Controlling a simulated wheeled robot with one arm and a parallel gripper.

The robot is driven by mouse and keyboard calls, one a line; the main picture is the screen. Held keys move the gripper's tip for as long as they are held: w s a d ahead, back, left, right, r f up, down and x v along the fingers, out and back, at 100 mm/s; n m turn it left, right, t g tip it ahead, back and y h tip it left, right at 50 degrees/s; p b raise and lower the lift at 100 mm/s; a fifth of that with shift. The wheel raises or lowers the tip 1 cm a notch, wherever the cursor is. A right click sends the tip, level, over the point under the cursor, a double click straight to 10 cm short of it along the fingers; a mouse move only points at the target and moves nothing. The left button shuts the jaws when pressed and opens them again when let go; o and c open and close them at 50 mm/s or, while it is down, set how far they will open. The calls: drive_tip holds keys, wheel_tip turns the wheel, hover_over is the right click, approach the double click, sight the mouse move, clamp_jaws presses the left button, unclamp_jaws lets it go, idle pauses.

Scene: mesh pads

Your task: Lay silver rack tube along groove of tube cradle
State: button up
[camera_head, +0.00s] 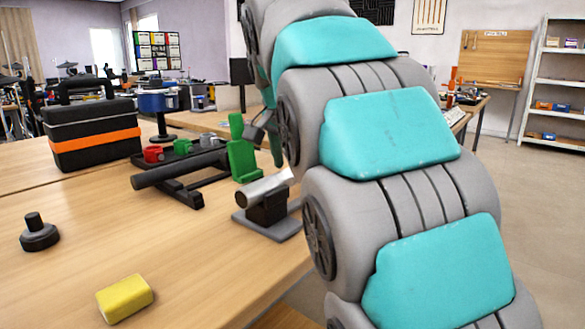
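The silver rack tube (262,189) lies across the top of the tube cradle, with its near left end facing the camera. The tube cradle is a dark block on a flat grey base plate (262,227) near the table's right edge. The tube appears to rest along the top of the block, but I cannot tell how deep it sits. Its right end and part of the base are hidden by or close to my arm. My gripper (262,128) is partly hidden behind my arm, above and behind the tube. I cannot see its fingertips clearly.
A black rack with a long dark bar (178,167) and a green upright block (243,158) stand behind the cradle. A black toolbox with an orange band (95,145), a dark knob (38,236) and a yellow block (125,299) are to the left. The table's front middle is clear.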

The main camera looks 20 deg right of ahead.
drive_tip(key=v, duration=0.7)
drive_tip(key=shift+s, duration=0.1)
idle(0.4)
